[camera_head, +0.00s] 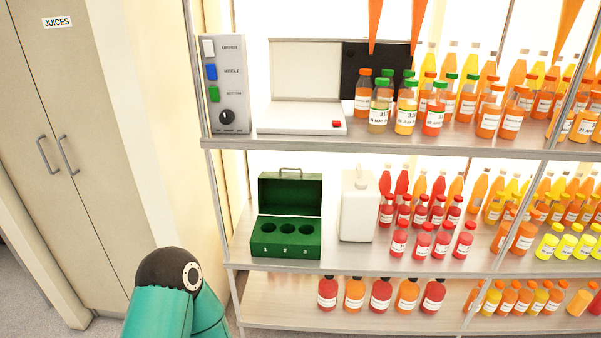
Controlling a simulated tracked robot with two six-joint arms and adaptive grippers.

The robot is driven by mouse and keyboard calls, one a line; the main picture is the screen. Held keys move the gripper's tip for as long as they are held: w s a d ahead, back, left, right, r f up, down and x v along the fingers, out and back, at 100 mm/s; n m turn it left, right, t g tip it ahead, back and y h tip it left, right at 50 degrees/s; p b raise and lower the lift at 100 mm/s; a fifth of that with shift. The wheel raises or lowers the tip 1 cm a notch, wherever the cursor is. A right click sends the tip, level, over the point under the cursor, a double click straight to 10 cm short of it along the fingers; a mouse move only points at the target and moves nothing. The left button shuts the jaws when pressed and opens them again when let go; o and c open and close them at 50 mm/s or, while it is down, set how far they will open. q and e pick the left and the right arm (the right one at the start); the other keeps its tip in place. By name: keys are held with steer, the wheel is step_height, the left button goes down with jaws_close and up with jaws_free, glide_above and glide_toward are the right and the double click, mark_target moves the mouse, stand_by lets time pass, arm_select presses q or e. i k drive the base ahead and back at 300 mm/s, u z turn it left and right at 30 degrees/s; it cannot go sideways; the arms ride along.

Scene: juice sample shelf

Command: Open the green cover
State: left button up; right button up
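A green box (285,251) stands at the left end of the middle shelf. Its front is marked 1, 2, 3, and three dark round holes show in its top face. Its green cover (290,194) stands raised at the back, with a metal handle at its upper edge, so the holes are uncovered. A teal and black part of my arm shows at the bottom left, in front of and below the shelf, apart from the box. Neither gripper is in view.
A white jug (357,207) stands close right of the box, with red bottles (420,245) beyond. Above are a control panel (224,85), a white device with raised lid (302,118) and green-capped bottles (406,108). A tall cabinet (75,130) is at left.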

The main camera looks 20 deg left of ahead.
mark_target(299, 194)
steer(key=u, duration=0.15)
steer(key=i, duration=0.9)
steer(key=z, duration=0.05)
